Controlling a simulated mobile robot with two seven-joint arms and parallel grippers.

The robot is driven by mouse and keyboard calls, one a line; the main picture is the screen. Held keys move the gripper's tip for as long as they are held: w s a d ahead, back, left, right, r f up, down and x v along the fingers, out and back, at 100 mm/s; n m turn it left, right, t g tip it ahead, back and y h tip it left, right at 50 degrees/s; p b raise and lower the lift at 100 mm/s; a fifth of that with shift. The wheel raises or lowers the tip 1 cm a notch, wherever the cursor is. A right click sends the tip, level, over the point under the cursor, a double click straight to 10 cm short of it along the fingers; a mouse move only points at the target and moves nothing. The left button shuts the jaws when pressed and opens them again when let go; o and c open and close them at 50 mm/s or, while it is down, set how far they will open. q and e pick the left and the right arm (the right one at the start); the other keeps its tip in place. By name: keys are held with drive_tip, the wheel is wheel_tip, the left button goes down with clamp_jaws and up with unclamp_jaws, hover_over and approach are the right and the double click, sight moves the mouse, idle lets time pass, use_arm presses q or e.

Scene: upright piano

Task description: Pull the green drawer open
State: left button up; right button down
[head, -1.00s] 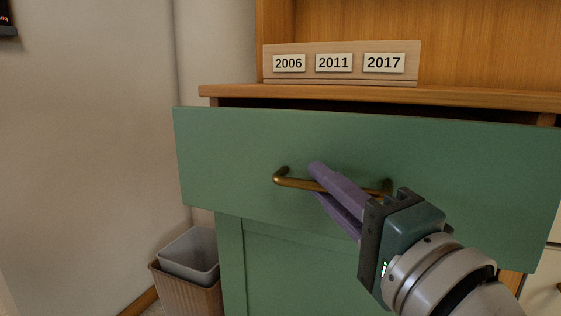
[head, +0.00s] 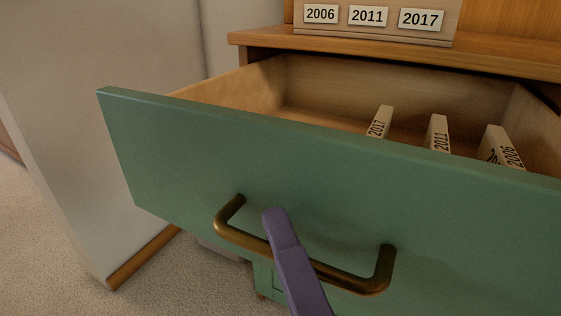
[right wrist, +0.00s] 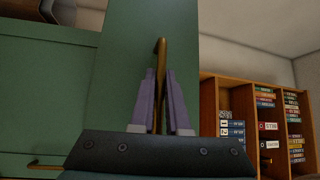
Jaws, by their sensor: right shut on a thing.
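The green drawer (head: 180,150) stands pulled out from its cabinet in the head view, with its wooden inside showing. A brass bar handle (head: 345,280) is on its front. My right gripper (head: 275,225) is at the handle's middle, with one purple finger in sight over the bar. In the right wrist view my right gripper (right wrist: 160,85) has its two purple fingers on either side of the brass handle (right wrist: 162,50), shut on it. The green drawer front (right wrist: 125,60) rises behind it. My left gripper is in neither view.
Labelled upright blocks, 2017 (head: 379,122), 2011 (head: 437,132) and 2006 (head: 497,147), stand inside the drawer. A wooden label stand (head: 380,25) is on the cabinet top. A wall is at the left, with open carpet (head: 40,240) beside it.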

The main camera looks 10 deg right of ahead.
drive_tip(key=shift+s+a, duration=0.5)
drive_tip(key=shift+s, duration=0.2)
drive_tip(key=c, duration=0.9)
unclamp_jaws()
drive_tip(key=p+v, duration=0.1)
drive_tip(key=v, duration=0.9)
drive_tip(key=shift+p, duration=0.35)
